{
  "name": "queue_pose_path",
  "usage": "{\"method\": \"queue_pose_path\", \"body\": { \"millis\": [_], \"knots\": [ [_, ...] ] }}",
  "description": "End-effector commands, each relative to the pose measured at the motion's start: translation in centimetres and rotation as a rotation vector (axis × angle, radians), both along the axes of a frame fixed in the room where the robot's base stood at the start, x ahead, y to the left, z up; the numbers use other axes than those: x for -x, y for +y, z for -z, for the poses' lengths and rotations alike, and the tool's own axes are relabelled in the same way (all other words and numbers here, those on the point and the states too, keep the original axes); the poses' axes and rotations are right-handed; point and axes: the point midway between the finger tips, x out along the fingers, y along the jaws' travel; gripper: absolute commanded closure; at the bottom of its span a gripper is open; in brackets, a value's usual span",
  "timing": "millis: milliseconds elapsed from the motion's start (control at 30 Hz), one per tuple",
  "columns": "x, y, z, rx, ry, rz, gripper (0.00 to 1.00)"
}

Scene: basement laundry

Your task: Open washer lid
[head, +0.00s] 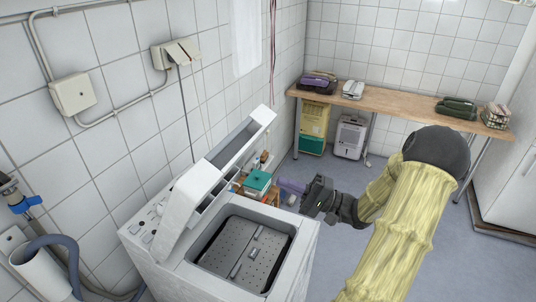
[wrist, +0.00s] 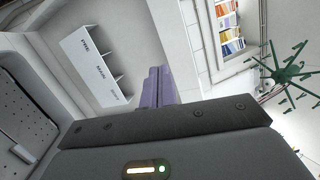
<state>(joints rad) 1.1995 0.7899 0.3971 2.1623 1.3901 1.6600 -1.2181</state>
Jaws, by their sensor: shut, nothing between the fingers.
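The washer (head: 200,268) is a white top-loader at the lower middle of the head view. Its white lid (head: 180,210) stands raised and tilted over the back of the machine, with the folded upper section leaning up to the right. The opening below is uncovered and shows the grey perforated drum (head: 245,252). My gripper (head: 312,196) is dark, shut and empty, just beyond the washer's far right corner and apart from the lid. In the wrist view, a perforated grey surface (wrist: 18,95), apparently the drum, shows at the left edge.
A teal box (head: 257,182) and a purple thing (head: 291,187) are beyond the washer, near my gripper. The blue-grey floor at right is clear.

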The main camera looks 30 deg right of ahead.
Motion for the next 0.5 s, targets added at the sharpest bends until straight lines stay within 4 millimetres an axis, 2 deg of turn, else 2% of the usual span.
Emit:
{"method": "queue_pose_path", "body": {
  "millis": [33, 100, 167, 267, 500],
  "knots": [
    [0.2, -2.4, 0.3, -0.039, -0.063, 0.081, 1.0],
    [0.5, -4.7, -0.1, -0.071, -0.134, 0.165, 1.0],
    [0.6, -5.9, -0.4, -0.087, -0.171, 0.21, 1.0],
    [0.8, -6.6, -0.6, -0.093, -0.194, 0.236, 1.0],
    [0.8, -6.6, -0.7, -0.091, -0.19, 0.235, 1.0]
  ]
}}
